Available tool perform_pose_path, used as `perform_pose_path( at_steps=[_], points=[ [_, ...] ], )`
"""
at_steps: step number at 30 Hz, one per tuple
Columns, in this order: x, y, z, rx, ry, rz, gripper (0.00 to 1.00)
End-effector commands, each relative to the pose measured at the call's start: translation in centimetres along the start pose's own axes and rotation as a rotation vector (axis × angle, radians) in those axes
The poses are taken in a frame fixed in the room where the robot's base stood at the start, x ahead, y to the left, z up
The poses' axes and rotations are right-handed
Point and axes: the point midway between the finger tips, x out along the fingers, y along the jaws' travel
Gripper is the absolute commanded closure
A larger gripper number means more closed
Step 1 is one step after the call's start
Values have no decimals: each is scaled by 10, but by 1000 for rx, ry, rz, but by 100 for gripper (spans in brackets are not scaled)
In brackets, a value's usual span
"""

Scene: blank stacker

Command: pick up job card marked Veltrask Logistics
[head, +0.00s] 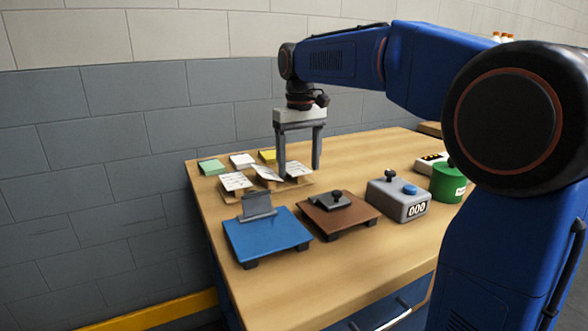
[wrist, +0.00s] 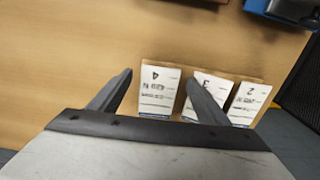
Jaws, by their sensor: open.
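Several white job cards stand in a row on a low wooden rack (head: 256,194) at the table's far left. In the wrist view I see a card numbered 4 (wrist: 158,90), a card numbered 3 (wrist: 216,88) and a card numbered 2 (wrist: 250,98). Their company names are too small to read, so I cannot tell which is Veltrask Logistics. My gripper (head: 299,171) is open and empty, pointing down by the right part of the row. In the wrist view, card 4 shows between its fingers (wrist: 160,76), and the right finger partly covers card 3.
Green (head: 211,167), white (head: 243,160) and yellow (head: 267,156) pads lie behind the rack. In front are a blue platform (head: 266,238) and a brown platform (head: 340,214). A grey counter box (head: 398,203) and green can (head: 447,184) stand to the right.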

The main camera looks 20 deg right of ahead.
Motion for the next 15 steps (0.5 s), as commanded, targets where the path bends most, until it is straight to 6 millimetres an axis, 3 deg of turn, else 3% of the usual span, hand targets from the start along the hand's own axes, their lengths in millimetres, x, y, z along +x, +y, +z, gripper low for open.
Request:
perform_pose_path(
  at_steps=[3, 4, 9, 15],
  points=[
    [0, 0, 0, 0, 0, 0, 30],
    [0, 0, 0, 0, 0, 0, 34],
    [0, 0, 0, 0, 0, 0, 73],
    [0, 0, 0, 0, 0, 0, 73]
  ],
)
